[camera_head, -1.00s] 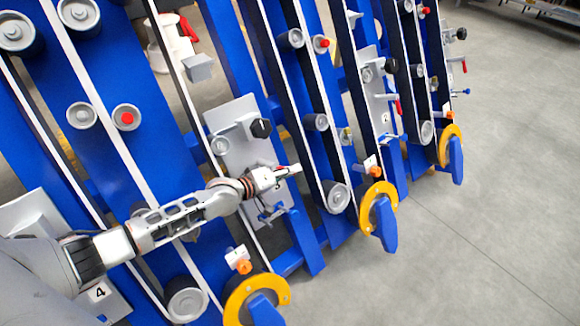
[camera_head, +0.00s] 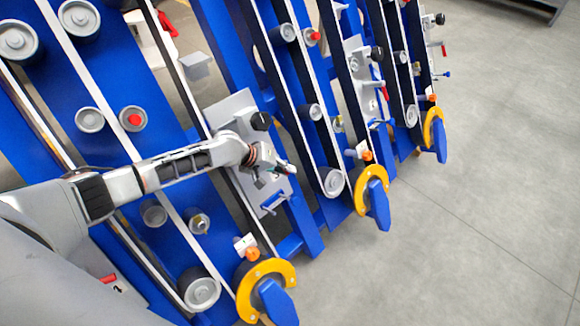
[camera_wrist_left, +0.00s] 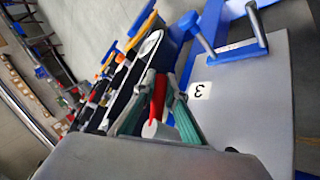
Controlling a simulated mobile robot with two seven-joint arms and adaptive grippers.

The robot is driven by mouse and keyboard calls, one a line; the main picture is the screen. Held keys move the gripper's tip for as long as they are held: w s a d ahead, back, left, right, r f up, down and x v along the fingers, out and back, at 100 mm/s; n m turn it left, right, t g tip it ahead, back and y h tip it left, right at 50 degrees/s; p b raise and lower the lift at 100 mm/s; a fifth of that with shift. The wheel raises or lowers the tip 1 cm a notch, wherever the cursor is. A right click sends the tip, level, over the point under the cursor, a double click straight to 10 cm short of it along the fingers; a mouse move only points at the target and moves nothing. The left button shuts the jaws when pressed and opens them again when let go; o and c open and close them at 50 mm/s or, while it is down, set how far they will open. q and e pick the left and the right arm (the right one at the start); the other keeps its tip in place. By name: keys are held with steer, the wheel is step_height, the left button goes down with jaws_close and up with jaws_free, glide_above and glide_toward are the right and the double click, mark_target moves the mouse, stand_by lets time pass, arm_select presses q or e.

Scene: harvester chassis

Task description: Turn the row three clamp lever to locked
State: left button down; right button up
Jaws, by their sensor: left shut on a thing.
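The row three clamp lever (camera_wrist_left: 158,96) is a red bar with a pale rounded end, seen in the left wrist view beside a grey plate (camera_wrist_left: 250,100) labelled 3. My left gripper (camera_wrist_left: 160,82) has its green-padded fingers on either side of the lever, shut on it. In the head view my left gripper (camera_head: 284,168) is at the right edge of the row three plate (camera_head: 232,106), below a black knob (camera_head: 261,121). The lever is mostly hidden there by the fingers. My right gripper is in neither current view.
A blue handle (camera_head: 273,204) stands out on the plate below my gripper. Yellow rings with blue flaps, such as this one (camera_head: 372,190), line the lower ends of the rows. Another plate with a red lever (camera_head: 384,92) lies farther off. Grey floor (camera_head: 480,210) is clear at right.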

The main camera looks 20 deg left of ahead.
arm_select(q)
steer(key=shift+s+a+f+m+g, duration=0.1)
steer(key=shift+s+m+g, duration=0.35)
steer(key=shift+g, duration=0.45)
steer(key=shift+s+y, duration=0.1)
steer(key=shift+y, duration=0.2)
steer(key=c, duration=2)
jaws_free()
steer(key=shift+c, duration=0.2)
steer(key=v, duration=0.8)
steer(key=shift+a, duration=0.3)
